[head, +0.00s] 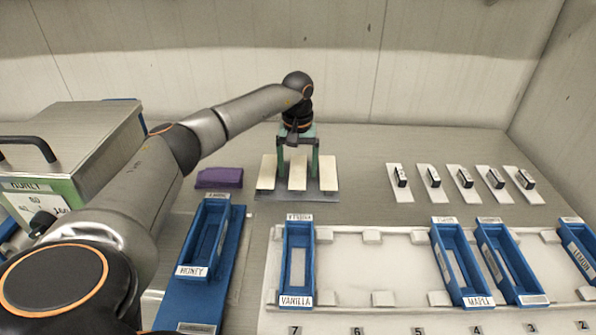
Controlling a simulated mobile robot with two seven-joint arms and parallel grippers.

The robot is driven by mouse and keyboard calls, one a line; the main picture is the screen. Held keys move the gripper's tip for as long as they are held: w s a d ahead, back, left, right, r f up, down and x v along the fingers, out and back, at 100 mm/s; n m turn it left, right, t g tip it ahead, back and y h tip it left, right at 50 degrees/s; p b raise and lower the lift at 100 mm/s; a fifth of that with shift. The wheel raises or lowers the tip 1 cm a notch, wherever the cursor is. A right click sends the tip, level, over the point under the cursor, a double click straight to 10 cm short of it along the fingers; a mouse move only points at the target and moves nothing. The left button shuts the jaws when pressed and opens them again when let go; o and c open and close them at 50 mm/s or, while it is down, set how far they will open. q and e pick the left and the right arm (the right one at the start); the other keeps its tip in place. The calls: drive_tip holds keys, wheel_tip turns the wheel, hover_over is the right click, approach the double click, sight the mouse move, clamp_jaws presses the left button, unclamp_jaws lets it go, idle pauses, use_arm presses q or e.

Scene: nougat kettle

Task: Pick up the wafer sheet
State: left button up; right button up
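Three cream wafer sheets lie side by side on a grey tray (262,194) near the back of the table: a left one (268,172), a middle one (298,184) and a right one (328,174). My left gripper (298,176) points down over the tray. Its two green fingers are spread, one on each side of the middle sheet. I cannot tell whether the fingers touch it. The gripper hides part of the sheets' far ends. My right gripper is not in view.
A purple cloth (220,178) lies left of the tray. Several white plates with black-and-white pieces (400,183) stand to the right. Blue bins labelled Honey (205,240), Vanilla (298,262) and Maple (460,265) are in front. A metal box (85,140) stands at left.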

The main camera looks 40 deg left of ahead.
use_arm(q)
drive_tip(key=c, duration=1.3)
drive_tip(key=shift+r, duration=0.1)
